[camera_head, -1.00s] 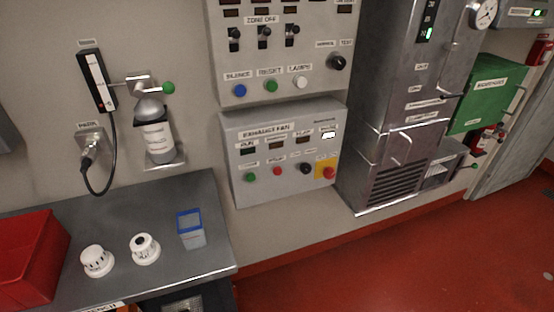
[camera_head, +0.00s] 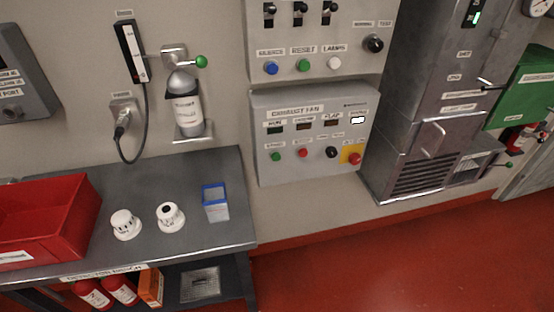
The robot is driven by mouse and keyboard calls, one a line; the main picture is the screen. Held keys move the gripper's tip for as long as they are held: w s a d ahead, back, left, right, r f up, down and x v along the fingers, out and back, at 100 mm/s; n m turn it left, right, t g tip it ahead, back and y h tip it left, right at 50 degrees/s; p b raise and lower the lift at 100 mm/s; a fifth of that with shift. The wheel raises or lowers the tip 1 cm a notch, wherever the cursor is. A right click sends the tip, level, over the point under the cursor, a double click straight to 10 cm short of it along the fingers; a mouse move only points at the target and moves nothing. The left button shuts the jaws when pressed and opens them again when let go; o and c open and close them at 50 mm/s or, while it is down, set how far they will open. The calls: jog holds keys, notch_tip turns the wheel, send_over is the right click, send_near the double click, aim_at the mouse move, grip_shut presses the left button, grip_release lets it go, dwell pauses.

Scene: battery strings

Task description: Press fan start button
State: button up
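The exhaust fan panel (camera_head: 315,135) is a grey box on the wall right of the bench. Its label reads "EXHAUST FAN". A green button (camera_head: 276,156) sits at the lower left of its bottom row; the small label above it is too blurred to read. Beside it are a red button (camera_head: 303,153), a black knob (camera_head: 331,152) and a red mushroom button on a yellow plate (camera_head: 354,158). A row of small indicator windows runs above, the rightmost one (camera_head: 358,119) lit white. My gripper is not in view.
A bench (camera_head: 140,252) at left carries a red bin (camera_head: 45,225), two white detectors (camera_head: 126,224) and a blue-rimmed clear container (camera_head: 215,203). A grey zone panel (camera_head: 320,40) hangs above the fan panel. A metal cabinet (camera_head: 425,130) stands at right. The red floor (camera_head: 400,265) is open.

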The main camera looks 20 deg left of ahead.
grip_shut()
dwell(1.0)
